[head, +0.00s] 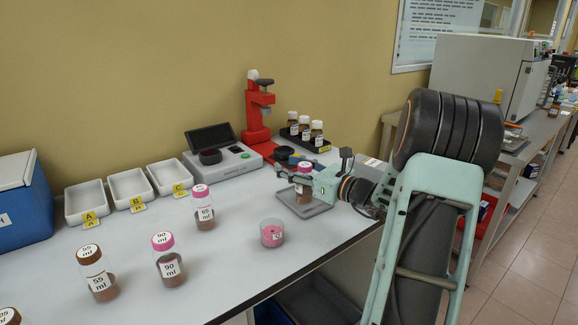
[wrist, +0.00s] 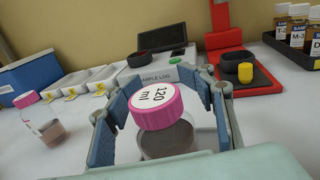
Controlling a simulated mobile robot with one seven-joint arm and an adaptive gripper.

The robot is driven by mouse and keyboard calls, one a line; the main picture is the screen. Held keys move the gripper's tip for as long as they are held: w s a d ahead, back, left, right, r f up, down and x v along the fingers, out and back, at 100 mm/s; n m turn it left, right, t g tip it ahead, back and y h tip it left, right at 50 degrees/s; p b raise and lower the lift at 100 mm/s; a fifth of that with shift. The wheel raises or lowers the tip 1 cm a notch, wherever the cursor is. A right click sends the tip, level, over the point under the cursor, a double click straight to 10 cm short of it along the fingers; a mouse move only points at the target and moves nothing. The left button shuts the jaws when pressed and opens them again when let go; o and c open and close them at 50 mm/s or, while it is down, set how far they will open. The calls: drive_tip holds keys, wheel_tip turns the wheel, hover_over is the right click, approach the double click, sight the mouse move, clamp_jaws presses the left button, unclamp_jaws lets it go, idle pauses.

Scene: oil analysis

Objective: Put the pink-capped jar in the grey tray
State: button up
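A pink-capped jar marked 120 ml (wrist: 158,107) stands between the two fingers of my gripper (wrist: 168,92) in the wrist view. The fingers lie on either side of it; I cannot tell whether the pads press on its glass. In the head view my gripper (head: 307,176) surrounds this jar (head: 303,188), which is upright over the grey tray (head: 318,208) on the bench. Whether its base touches the tray is unclear. Two other pink-capped jars, 90 ml (head: 169,266) and 55 ml (head: 205,214), stand on the bench to the left.
A brown-capped jar (head: 97,272), white bins A to C (head: 130,184) and a blue box (head: 22,205) are left. A grey instrument (head: 225,160), red stand (head: 256,115) and rack of bottles (head: 305,140) are behind.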

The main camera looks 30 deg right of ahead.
sight(310, 172)
drive_tip(key=shift+r, duration=0.1)
drive_tip(key=shift+s+r, duration=0.1)
drive_tip(key=shift+s, duration=0.05)
drive_tip(key=p+v, duration=0.1)
drive_tip(key=v, duration=1)
drive_tip(key=shift+s+d, duration=0.15)
drive_tip(key=shift+s, duration=0.25)
drive_tip(key=shift+r, duration=0.1)
